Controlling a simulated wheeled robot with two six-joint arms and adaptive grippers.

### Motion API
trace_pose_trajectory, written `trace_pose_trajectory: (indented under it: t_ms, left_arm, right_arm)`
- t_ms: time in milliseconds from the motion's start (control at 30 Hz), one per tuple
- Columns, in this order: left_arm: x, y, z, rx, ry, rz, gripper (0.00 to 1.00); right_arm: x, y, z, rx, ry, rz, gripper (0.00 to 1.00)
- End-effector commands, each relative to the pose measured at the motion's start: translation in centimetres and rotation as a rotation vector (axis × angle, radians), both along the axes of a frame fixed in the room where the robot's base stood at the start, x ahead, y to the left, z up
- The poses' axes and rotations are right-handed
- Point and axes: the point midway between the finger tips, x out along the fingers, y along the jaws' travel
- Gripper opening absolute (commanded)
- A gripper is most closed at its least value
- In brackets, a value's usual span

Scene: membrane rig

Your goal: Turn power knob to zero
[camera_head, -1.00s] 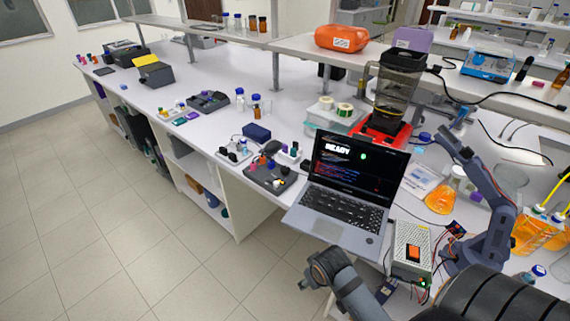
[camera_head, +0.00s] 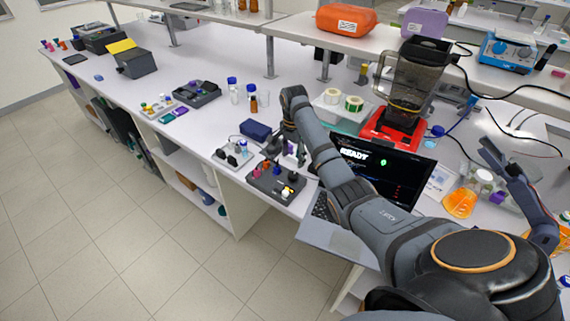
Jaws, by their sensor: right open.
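A dark control box (camera_head: 268,190) with small coloured and black knobs lies on the bench left of the laptop. I cannot tell which of its parts, if any, is the power knob. My right arm crosses the laptop from the lower right and bends down at its wrist. My right gripper (camera_head: 290,150) is open at the far edge of this box, but its fingers are small and partly lost among the parts there. I cannot tell whether it touches anything. My left gripper is not in view.
The laptop (camera_head: 388,172) shows READY and is partly hidden by my arm. A grey module (camera_head: 232,155) and a blue box (camera_head: 256,130) lie left of the gripper. A red-based blender (camera_head: 392,130) stands behind. The bench's front edge is close.

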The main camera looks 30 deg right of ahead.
Motion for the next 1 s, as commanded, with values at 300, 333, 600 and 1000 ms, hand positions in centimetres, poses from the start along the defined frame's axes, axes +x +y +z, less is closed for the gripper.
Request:
trace_pose_trajectory:
  t_ms: [300, 333, 600, 1000]
  left_arm:
    - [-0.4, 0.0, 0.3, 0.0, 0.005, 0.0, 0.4]
    - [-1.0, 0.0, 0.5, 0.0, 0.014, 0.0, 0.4]
    - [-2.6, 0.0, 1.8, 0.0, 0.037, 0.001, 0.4]
    - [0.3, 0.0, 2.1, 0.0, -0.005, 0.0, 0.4]
  right_arm:
    - [0.6, -0.5, 0.7, 0.02, 0.013, -0.074, 0.62]
    - [0.6, -0.4, 0.4, 0.019, 0.014, -0.074, 0.62]
    - [0.4, -0.4, -5.2, 0.019, 0.014, -0.072, 0.62]
    - [0.5, -0.4, -9.2, 0.018, 0.01, -0.071, 0.62]
